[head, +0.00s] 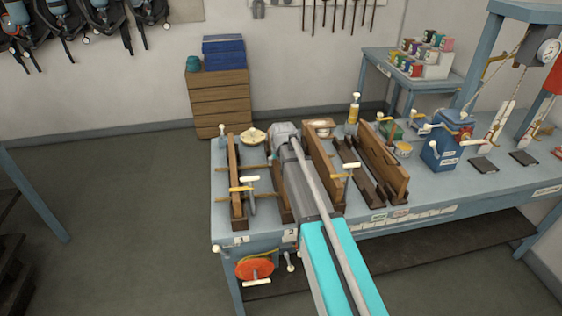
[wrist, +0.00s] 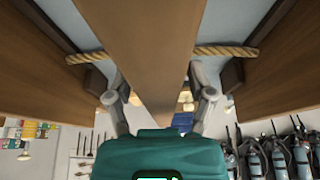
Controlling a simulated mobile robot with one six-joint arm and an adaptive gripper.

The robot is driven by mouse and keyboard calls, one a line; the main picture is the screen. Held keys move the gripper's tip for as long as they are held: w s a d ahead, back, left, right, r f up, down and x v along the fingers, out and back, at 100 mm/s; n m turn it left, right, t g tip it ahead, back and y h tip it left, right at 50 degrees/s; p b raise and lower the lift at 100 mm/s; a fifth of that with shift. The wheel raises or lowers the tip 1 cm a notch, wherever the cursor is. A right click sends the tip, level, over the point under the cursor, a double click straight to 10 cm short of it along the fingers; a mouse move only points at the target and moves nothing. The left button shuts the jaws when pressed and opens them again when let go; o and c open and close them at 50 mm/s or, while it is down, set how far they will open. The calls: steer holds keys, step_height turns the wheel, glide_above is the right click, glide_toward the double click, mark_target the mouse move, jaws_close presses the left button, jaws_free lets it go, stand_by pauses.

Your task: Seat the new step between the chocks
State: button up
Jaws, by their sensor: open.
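A long wooden step (wrist: 150,50) runs down the middle of the wrist view, between the two fingers of my gripper (wrist: 160,98). The fingers are open, one on each side of it; I cannot tell whether they touch it. Rope (wrist: 222,52) shows on both sides of the step. Dark chocks (wrist: 232,76) stand by the rope on either side, and the seat behind the step is hidden. In the head view my gripper (head: 283,131) is over the left part of the bench, and my arm covers most of the middle step (head: 281,200).
Upright wooden boards (head: 235,180) and (head: 322,165) flank my arm closely, with clamp handles (head: 345,176) projecting. Another board (head: 384,165) stands farther right on the blue bench (head: 445,182). A blue device (head: 442,150) stands beyond. An orange reel (head: 254,268) hangs at the front.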

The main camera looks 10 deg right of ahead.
steer(key=shift+p+v, duration=5.1)
steer(key=shift+v, duration=0.65)
steer(key=shift+s, duration=0.1)
steer(key=shift+f, duration=0.1)
